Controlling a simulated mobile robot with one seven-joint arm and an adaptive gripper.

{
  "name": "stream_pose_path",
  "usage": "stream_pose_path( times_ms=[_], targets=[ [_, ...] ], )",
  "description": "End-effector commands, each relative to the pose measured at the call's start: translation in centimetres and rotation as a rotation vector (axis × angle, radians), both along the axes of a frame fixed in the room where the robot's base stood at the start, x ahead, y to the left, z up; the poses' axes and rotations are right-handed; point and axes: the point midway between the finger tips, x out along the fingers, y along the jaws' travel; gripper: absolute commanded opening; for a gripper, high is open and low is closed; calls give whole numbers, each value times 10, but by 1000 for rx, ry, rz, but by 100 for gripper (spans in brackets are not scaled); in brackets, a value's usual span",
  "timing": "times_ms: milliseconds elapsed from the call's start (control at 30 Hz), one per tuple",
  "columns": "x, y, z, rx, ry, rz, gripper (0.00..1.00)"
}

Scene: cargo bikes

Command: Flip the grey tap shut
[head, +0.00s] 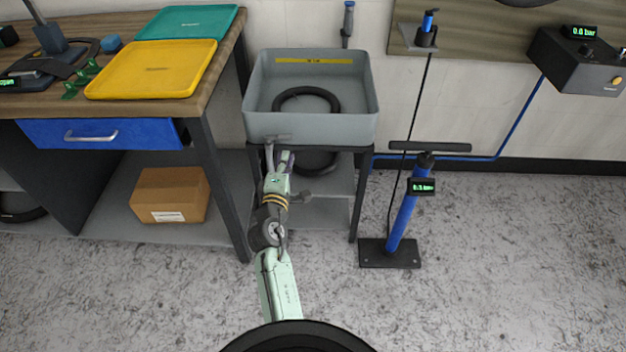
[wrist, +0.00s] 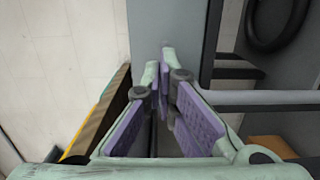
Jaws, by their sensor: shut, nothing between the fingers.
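A grey lever-like piece (head: 277,137), which looks like the tap, shows at the front left of the grey tub (head: 362,128). Its short bar lies nearly level across the tub's front wall. My gripper (head: 286,156), pale green with purple pads, is just below it, and I cannot tell whether they touch. In the wrist view my gripper (wrist: 160,70) has its fingertips together, with nothing between them. A grey panel stands beyond the fingertips there. I cannot make out the tap in that view, and my gripper partly hides its lower part in the head view.
A workbench (head: 226,62) with a yellow tray (head: 152,70) stands close on the left. A blue floor pump (head: 404,218) stands on the right. A black tube (head: 306,92) lies in the tub. The grey floor in front is clear.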

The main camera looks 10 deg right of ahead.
Motion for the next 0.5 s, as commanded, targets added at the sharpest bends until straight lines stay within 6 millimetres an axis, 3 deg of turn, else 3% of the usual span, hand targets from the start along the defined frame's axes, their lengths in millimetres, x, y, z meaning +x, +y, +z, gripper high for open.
stream_pose_path(
  times_ms=[33,200,500],
  targets=[
    [-10,-14,-2,1,4,-6,0],
    [-36,-44,0,2,3,-3,0],
    [-60,-75,-1,-1,2,0,0]
  ],
)
